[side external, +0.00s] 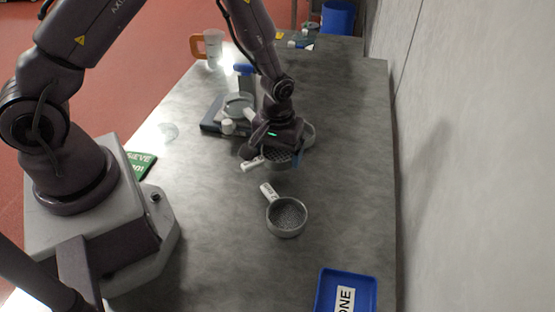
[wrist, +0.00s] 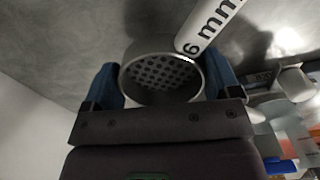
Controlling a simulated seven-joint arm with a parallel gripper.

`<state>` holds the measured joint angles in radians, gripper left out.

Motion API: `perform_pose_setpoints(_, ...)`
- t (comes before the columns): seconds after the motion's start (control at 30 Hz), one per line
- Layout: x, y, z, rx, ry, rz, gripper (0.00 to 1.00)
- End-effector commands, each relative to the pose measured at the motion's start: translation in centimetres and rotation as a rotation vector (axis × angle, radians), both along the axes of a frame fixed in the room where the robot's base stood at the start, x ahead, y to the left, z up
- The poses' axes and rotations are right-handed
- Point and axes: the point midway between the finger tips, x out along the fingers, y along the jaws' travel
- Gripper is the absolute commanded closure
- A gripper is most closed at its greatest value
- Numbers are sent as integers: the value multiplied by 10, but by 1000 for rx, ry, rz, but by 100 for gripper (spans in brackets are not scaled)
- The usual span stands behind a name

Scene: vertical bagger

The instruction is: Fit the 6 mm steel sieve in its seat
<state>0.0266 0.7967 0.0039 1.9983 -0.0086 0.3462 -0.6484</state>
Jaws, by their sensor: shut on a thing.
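The 6 mm steel sieve (wrist: 160,75) is a round grey cup with a perforated bottom and a white tag reading "6 mm" (wrist: 210,25). My gripper (wrist: 163,85) is shut on it, with a blue finger on each side of its rim. In the side view my gripper (side external: 281,152) holds the sieve (side external: 274,161) above the table, its tag pointing left. Behind the gripper stands a dark-based device (side external: 212,122) with a round grey ring (side external: 238,105); I cannot tell whether this ring is the seat.
Another tagged sieve (side external: 287,216) lies nearer on the table (side external: 345,190). A grey round rim (side external: 309,134) shows partly behind my gripper. A blue tray (side external: 346,277) is at the front right, a green sign (side external: 142,163) at the left, and an orange-handled jug (side external: 213,50) at the back.

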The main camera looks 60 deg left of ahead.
Motion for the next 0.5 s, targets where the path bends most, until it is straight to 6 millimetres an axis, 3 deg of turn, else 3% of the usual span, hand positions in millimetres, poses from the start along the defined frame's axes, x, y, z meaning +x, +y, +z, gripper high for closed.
perform_pose_setpoints(0.2,1,0,43,0,-6,0,45)
perform_pose_setpoints(0.33,1,2,61,1,-3,5,45)
perform_pose_setpoints(0.5,3,34,72,2,-10,94,45)
